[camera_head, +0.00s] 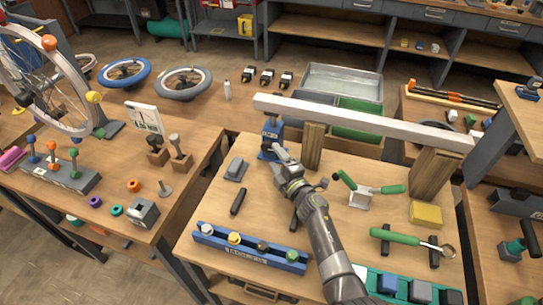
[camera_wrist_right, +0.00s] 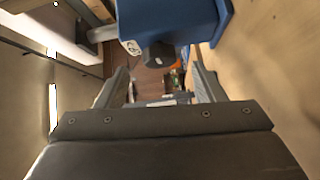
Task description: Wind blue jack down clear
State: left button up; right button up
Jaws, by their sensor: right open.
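The blue jack (camera_head: 269,135) stands upright on the middle table, under the left end of a long pale beam (camera_head: 360,120). I cannot tell whether its top touches the beam. My right gripper (camera_head: 280,154) is close in front of the jack and hides its lower part. In the right wrist view the jack's blue body (camera_wrist_right: 190,18) fills the top, with a dark round knob (camera_wrist_right: 158,54) facing me. The knob is just ahead of the open fingers of my right gripper (camera_wrist_right: 162,82), roughly between them, and looks ungripped. My left gripper is not in view.
Wooden blocks (camera_head: 313,148) and (camera_head: 436,178) stand under the beam, right of the jack. A green-handled tool (camera_head: 360,195), a yellow block (camera_head: 426,214) and a blue rack (camera_head: 250,250) are on the same table. The table left of the jack is mostly clear.

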aim_at(270, 149)
jog(key=shift+b+x, duration=0.7)
jog(key=shift+x, duration=1.1)
jog(key=shift+r, duration=0.1)
jog(key=c, duration=1)
